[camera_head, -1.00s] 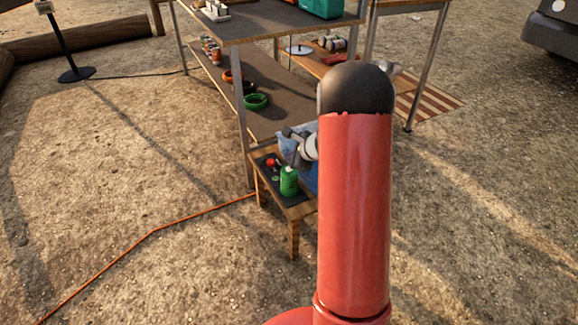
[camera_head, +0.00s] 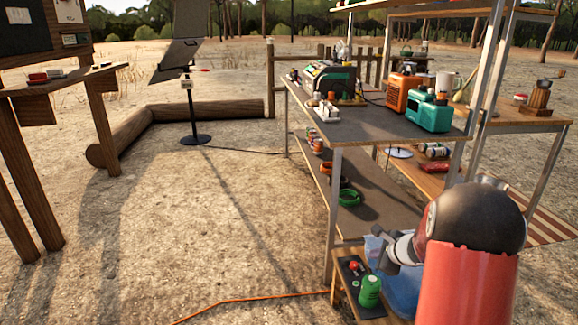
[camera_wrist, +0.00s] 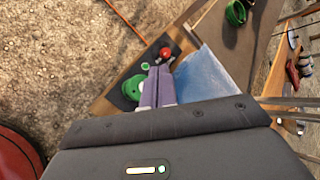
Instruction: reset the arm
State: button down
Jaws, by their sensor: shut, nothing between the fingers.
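I cannot tell whether the fingers touch anything.
A red knob-like item (camera_wrist: 165,53) and a blue cloth (camera_wrist: 205,75) lie close to the fingers. A two-tier workbench (camera_head: 375,125) with several items stands just behind the stool. An orange cord (camera_head: 250,299) crosses the ground. Open gravel lies to the left.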

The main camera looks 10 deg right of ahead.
jog(key=s+a+r+n+g+y, duration=0.2)
jog(key=s+a+r+n, duration=1.1)
jog(key=a, duration=0.3)
jog(key=s+r+n+h, duration=0.2)
jog(key=s+n, duration=0.3)
jog(key=s, duration=0.5)
jog(key=s+r+n+g+h, duration=0.1)
jog(key=s+n, duration=0.4)
jog(key=s, duration=0.5)
jog(key=shift+s+a+r+h, duration=0.4)
jog(key=shift+r+h, duration=0.15)
jog(key=shift+h, duration=0.25)
jog(key=shift+d, duration=0.1)
